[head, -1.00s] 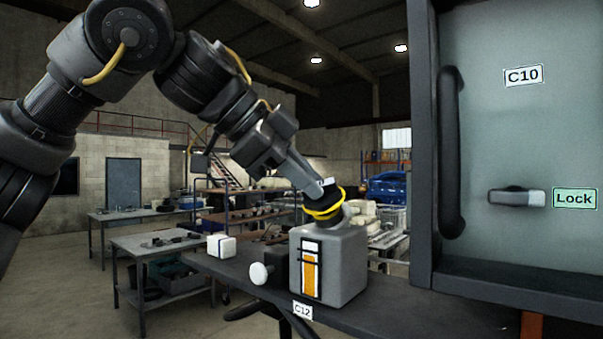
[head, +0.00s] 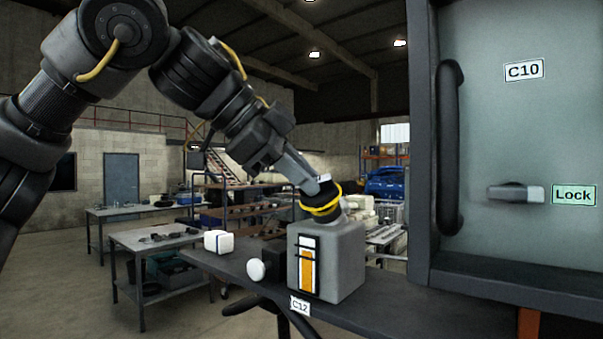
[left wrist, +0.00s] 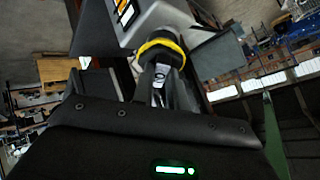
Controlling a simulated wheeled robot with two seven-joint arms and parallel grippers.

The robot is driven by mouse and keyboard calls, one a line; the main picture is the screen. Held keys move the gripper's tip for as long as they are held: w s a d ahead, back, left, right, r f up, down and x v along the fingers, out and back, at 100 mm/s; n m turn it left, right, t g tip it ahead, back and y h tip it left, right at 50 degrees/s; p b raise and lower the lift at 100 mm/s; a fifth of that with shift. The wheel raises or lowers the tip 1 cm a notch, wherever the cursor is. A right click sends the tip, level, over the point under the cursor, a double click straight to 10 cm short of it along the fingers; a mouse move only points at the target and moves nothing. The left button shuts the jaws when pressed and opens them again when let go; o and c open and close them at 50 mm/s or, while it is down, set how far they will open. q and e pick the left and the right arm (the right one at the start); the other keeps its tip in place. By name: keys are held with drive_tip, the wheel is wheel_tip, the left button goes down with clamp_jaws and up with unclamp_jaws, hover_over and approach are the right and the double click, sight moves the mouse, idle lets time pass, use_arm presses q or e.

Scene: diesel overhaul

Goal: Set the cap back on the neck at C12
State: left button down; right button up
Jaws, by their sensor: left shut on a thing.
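The cap (head: 320,201) is dark with a yellow ring around it. My left gripper (head: 319,186) is shut on it from above, and it sits tilted at the top of a grey box-shaped tank (head: 342,262). The C12 label (head: 300,306) is on the shelf edge just below the tank. A short grey neck (head: 336,215) shows just under the cap; I cannot tell whether the cap is seated on it or just above. In the left wrist view the yellow ring (left wrist: 161,48) shows beyond my fingers, against the tank (left wrist: 150,18). My right gripper is out of view.
A white knob (head: 256,270) and a small white box (head: 217,241) stand left of the tank on the dark shelf (head: 390,309). A large cabinet door with handle, C10 label (head: 524,70) and Lock label (head: 574,195) is close on the right. Workbenches stand behind.

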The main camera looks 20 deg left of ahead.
use_arm(q)
drive_tip(key=shift+w+f, duration=0.2)
drive_tip(key=shift+f, duration=0.15)
idle(0.9)
drive_tip(key=shift+r+m+g+p, duration=0.2)
drive_tip(key=shift+m+g+p, duration=0.1)
drive_tip(key=shift+m+p, duration=0.4)
drive_tip(key=shift+w+f+m+g+b, duration=0.15)
drive_tip(key=shift+m+g+b, duration=0.2)
drive_tip(key=shift+m, duration=0.75)
drive_tip(key=c, duration=1.3)
unclamp_jaws()
drive_tip(key=shift+d, duration=0.1)
